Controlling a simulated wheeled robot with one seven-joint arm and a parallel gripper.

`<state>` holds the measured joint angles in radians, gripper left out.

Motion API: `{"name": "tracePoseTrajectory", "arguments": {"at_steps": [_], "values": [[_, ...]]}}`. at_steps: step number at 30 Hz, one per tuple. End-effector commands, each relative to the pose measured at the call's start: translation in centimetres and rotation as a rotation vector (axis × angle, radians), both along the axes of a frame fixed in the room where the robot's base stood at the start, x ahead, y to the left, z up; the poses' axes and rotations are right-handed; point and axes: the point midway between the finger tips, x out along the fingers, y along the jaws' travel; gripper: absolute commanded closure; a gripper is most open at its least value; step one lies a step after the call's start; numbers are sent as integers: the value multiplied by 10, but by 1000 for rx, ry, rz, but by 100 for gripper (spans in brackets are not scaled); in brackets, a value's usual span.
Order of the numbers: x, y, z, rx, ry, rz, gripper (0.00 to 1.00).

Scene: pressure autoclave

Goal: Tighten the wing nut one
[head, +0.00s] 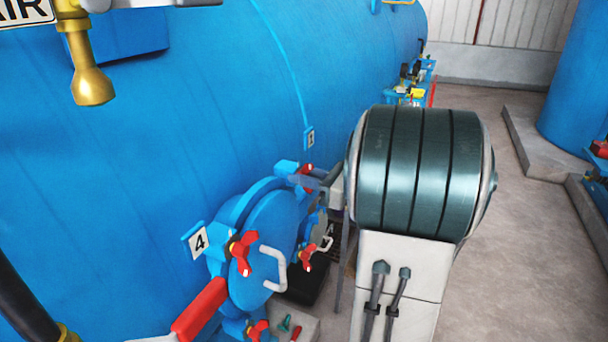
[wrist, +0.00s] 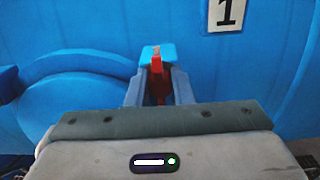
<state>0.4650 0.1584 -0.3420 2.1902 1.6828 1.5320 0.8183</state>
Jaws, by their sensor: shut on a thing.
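Wing nut one is red and sits at the top of the round blue hatch, just below the number 1 plate (head: 310,138). In the head view only a small part of wing nut one (head: 307,169) shows beside my arm. In the wrist view, wing nut one (wrist: 157,80) stands upright between the two grey fingers of my gripper (wrist: 158,88), in front of a light blue lug (wrist: 158,52). My gripper is shut on it. The number 1 plate (wrist: 226,12) is above and to the right. My arm hides the right side of the hatch in the head view.
The hatch door (head: 262,245) has a white handle (head: 275,268). Other red wing nuts sit at its rim, one beside the number 4 plate (head: 199,241), another at the right (head: 308,257). A red lever (head: 200,310) stands out at lower left. Grey floor (head: 535,230) is clear at right.

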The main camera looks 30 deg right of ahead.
Motion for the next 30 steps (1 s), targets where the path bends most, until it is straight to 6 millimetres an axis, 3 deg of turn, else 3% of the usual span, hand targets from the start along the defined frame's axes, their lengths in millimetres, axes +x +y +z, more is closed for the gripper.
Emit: {"name": "tracePoseTrajectory", "arguments": {"at_steps": [5,6,8,20,30], "values": [[-1,0,-2,1,5,0,100],[-1,0,-2,1,5,0,72],[0,0,-2,1,4,0,58],[-7,-6,-2,-1,1,-1,58],[-63,-50,-3,-1,2,-5,58]]}}
